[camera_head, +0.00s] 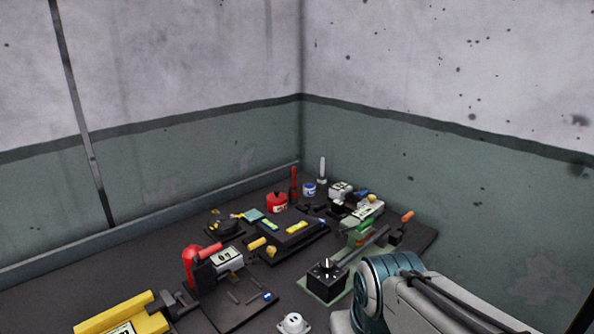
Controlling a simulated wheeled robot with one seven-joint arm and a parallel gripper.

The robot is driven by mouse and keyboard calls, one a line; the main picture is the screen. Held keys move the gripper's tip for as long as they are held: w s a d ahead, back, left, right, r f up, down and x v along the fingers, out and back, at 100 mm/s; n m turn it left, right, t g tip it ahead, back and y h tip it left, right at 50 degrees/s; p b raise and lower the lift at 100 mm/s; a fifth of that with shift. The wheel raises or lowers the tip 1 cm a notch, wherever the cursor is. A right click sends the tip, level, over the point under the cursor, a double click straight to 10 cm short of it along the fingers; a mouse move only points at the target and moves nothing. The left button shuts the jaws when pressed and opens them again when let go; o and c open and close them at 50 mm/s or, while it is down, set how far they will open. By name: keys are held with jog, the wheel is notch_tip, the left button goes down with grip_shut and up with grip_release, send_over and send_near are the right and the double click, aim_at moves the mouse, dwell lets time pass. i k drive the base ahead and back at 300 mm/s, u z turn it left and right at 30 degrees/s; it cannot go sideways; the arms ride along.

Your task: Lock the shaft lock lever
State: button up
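I cannot tell for certain which part is the shaft lock lever. A black block (325,281) with a round silver top sits on a green plate, left of my arm. A long grey bar (365,245) slants up and right behind it. A red handle (209,249) sticks out from a black device with a white label at the left. A small orange-tipped part (407,216) stands at the right. My arm enters at the lower right; its blue-grey joint is close beside the green plate. My gripper is not visible.
Several small devices crowd the dark worktop. A black tray (290,240) with yellow parts is in the middle, a red can (277,202) behind it. A yellow device (125,317) and a white socket-like piece (294,323) are at the front. Walls meet behind.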

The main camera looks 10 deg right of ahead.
aim_at(406, 218)
jog(key=u, duration=0.35)
jog(key=k, duration=0.3)
jog(key=z, duration=0.8)
jog(key=i, duration=0.7)
jog(key=z, duration=0.2)
